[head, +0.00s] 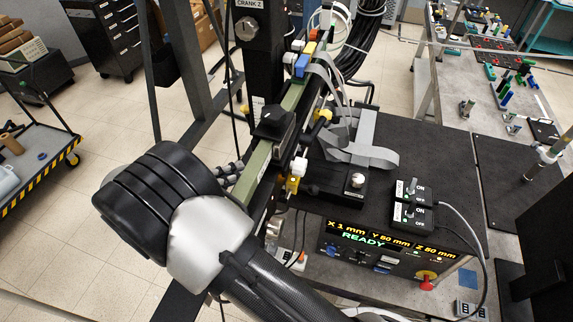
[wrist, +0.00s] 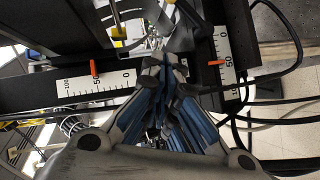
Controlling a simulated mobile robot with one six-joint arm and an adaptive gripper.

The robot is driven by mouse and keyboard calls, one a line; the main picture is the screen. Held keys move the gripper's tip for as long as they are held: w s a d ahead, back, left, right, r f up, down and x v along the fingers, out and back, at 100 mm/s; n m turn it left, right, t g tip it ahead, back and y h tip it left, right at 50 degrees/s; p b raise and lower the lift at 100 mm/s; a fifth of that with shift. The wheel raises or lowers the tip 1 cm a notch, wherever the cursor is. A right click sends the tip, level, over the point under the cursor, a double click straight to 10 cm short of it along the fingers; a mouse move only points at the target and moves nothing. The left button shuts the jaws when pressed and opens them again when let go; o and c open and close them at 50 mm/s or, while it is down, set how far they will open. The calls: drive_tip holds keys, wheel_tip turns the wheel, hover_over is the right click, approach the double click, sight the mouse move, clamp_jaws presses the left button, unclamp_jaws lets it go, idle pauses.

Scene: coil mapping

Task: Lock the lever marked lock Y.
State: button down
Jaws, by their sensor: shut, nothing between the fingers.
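No label reading lock Y is legible in either view, so I cannot tell which part is that lever. In the head view a black knob or handle (head: 272,124) sits on the green rail (head: 257,160) of the positioning stage. In the wrist view my gripper (wrist: 165,68) is shut and empty, its fingertips together between two white scales. The left scale (wrist: 110,83) has an orange pointer, and so does the right scale (wrist: 229,75). A grey strap or bracket (wrist: 180,25) lies beyond the fingertips. In the head view my arm hides the gripper.
Two ON/OFF switch boxes (head: 412,205) stand on the black tabletop (head: 440,150). Cables hang around the stage.

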drive_tip(key=w+d+f+p, duration=0.1)
drive_tip(key=d+f+p, duration=0.1)
drive_tip(key=d, duration=0.8)
drive_tip(key=shift+f+p, duration=0.25)
drive_tip(key=shift+p, duration=0.35)
